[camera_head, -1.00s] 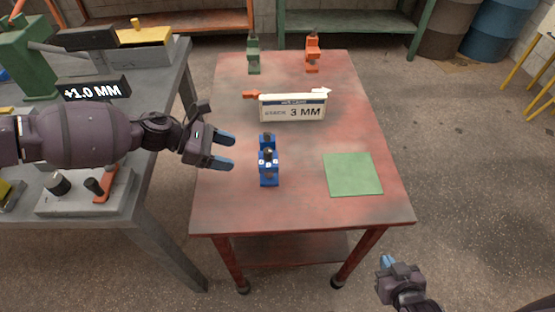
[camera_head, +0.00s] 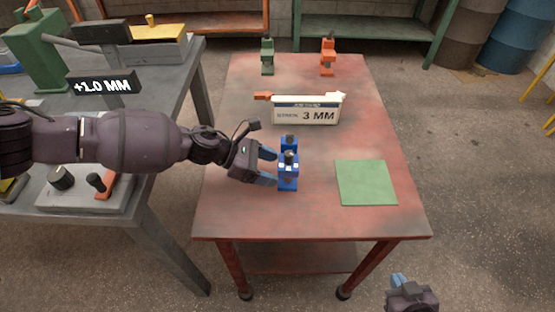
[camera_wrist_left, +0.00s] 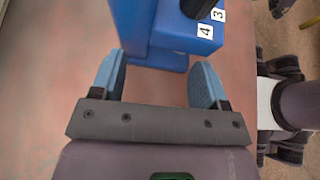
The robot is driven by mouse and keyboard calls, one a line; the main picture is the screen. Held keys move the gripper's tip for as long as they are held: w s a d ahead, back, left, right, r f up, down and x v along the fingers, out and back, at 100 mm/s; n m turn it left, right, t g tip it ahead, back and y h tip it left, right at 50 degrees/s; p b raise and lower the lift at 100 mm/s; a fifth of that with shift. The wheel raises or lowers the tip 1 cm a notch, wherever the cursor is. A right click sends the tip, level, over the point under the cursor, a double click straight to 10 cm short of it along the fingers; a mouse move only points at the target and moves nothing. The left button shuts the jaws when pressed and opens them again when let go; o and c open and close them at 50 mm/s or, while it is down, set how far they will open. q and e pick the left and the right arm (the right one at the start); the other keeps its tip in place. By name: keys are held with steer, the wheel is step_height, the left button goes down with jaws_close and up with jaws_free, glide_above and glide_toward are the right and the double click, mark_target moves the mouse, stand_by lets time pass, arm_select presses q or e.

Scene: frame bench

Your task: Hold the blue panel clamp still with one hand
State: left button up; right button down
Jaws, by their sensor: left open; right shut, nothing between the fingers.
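The blue panel clamp (camera_head: 288,172) stands upright on the red table, left of its middle. In the left wrist view the blue clamp (camera_wrist_left: 150,30) fills the top middle, with labels 3 and 4 on one block; its upper part is cut off. My left gripper (camera_head: 268,167) is open just left of the clamp. My right gripper (camera_head: 399,281) is shut and empty, low at the right, off the table's front edge.
A white box marked 3 MM (camera_head: 306,110) stands behind the clamp. A green mat (camera_head: 365,182) lies to the right. A green clamp (camera_head: 267,56) and an orange clamp (camera_head: 328,57) stand at the back. A grey bench (camera_head: 165,165) with equipment is at the left.

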arm_select(q)
steer(key=shift+x, duration=0.8)
steer(key=shift+c, duration=0.3)
jaws_close()
steer(key=shift+o, duration=1.9)
jaws_free()
